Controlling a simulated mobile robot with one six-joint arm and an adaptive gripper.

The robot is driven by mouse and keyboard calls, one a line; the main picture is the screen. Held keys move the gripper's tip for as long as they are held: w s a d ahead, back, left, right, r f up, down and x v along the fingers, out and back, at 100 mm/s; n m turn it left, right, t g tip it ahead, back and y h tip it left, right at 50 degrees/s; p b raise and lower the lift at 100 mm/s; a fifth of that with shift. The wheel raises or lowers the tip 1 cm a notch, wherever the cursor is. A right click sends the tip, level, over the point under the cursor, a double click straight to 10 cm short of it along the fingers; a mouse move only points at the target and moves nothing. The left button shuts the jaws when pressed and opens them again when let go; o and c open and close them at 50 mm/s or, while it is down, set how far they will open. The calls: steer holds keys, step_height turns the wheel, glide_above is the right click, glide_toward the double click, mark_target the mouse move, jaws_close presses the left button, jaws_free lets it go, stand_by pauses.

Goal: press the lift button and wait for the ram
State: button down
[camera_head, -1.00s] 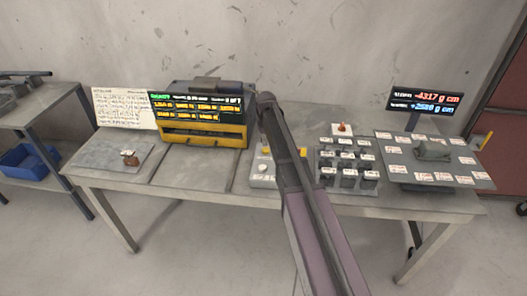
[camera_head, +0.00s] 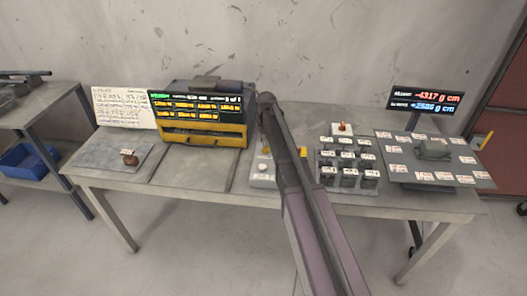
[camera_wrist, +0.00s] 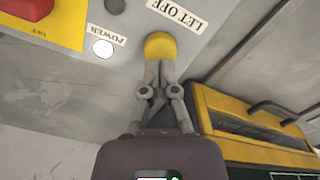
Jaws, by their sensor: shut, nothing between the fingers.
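A grey control panel (camera_wrist: 60,75) fills the upper left of the wrist view and shows in the head view (camera_head: 262,181), partly behind my arm. A round yellow button (camera_wrist: 160,45) is on it, beside an upside-down label (camera_wrist: 178,13) that seems to read "LET OFF". My gripper (camera_wrist: 158,64) is shut and empty, its fingertips at the yellow button's edge; I cannot tell whether they press it. A white round button or lamp (camera_wrist: 102,49) is by a "POWER" label. A red button (camera_wrist: 28,7) is on a yellow plate. I see no legible lift label and cannot identify the ram.
A yellow-framed unit (camera_wrist: 262,127) lies right of my gripper in the wrist view. On the table, a rack of dark blocks (camera_head: 347,165) and a labelled plate (camera_head: 402,156) are to the right. A display (camera_head: 425,101) stands behind. A brown object (camera_head: 130,159) sits far left.

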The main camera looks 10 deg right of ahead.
steer(key=shift+f+b, duration=0.85)
steer(key=shift+f, duration=0.1)
stand_by(0.4)
steer(key=shift+r, duration=0.1)
steer(key=shift+r+p, duration=3.95)
steer(key=shift+p, duration=0.1)
steer(key=shift+s, duration=0.25)
steer(key=s+m, duration=0.2)
steer(key=s, duration=2.7)
steer(key=shift+a, duration=0.4)
